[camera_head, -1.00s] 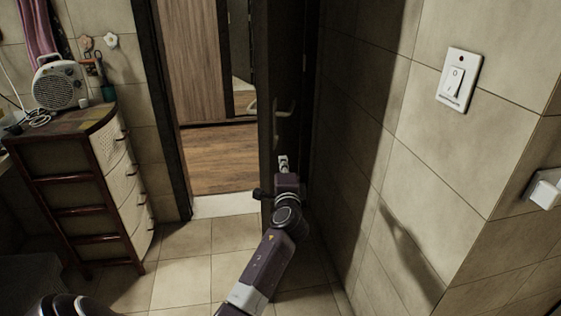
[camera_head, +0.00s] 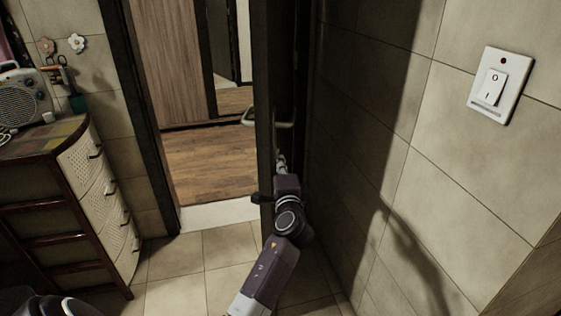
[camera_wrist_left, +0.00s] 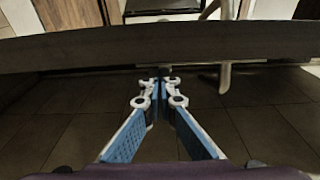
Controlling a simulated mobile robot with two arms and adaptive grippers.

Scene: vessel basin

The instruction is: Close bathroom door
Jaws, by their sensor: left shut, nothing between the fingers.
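The dark bathroom door (camera_head: 264,70) stands open, seen nearly edge-on at the right side of the doorway. Its pale lever handle (camera_head: 282,124) sticks out on both sides of the edge. In the left wrist view the door (camera_wrist_left: 80,52) is a dark band across the top, with the handle (camera_wrist_left: 225,78) right of centre. My left gripper (camera_head: 281,160) is just below the handle, on the door's right side, between door and tiled wall. Its blue-padded fingers (camera_wrist_left: 162,82) are shut and empty at the tips. I cannot tell whether they touch the door. My right gripper is not in view.
A tiled wall with a light switch (camera_head: 497,86) rises close on the right. The doorway is clear, with wooden floor (camera_head: 205,165) beyond and a pale threshold (camera_head: 215,215).

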